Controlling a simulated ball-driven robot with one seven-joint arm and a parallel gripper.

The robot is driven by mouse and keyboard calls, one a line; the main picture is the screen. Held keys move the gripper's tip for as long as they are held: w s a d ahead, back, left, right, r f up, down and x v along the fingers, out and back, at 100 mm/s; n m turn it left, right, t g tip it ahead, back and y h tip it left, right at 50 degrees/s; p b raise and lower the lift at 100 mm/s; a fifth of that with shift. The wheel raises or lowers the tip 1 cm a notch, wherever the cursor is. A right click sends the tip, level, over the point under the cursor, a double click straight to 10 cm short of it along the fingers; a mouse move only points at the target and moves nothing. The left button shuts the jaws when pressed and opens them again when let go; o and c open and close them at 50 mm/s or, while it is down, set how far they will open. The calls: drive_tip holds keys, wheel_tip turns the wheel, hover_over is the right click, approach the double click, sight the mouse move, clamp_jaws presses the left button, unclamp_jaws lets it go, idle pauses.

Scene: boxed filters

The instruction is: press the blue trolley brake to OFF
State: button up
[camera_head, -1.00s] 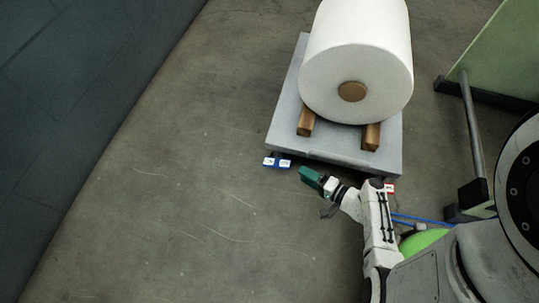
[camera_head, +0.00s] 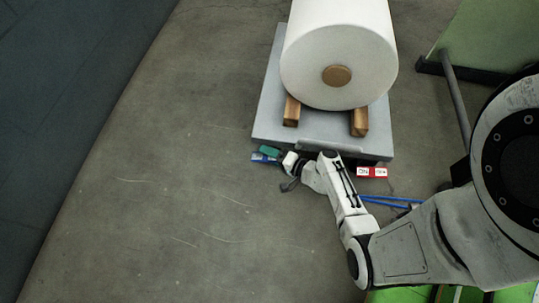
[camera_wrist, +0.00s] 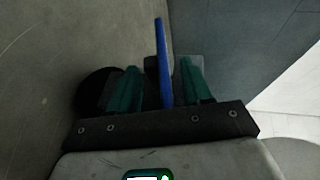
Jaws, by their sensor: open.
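The blue trolley brake (camera_head: 259,158) is a small pedal with white marking at the front left of the grey trolley (camera_head: 262,122). My gripper (camera_head: 271,151) is over it in the head view and hides part of it. In the wrist view the blue brake (camera_wrist: 164,65) is seen edge-on as a thin upright strip between the two green fingers of my open gripper (camera_wrist: 160,72). Gaps show on both sides, so the fingers do not appear closed on it. The brake's lettering cannot be read.
A red pedal (camera_head: 371,172) with white labels sits at the trolley's front right, near my arm. A large white roll (camera_head: 338,50) rests on wooden blocks (camera_head: 291,111) on the trolley. The floor (camera_head: 150,190) to the left is clear.

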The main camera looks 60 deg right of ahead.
drive_tip(key=shift+c, duration=0.5)
clamp_jaws()
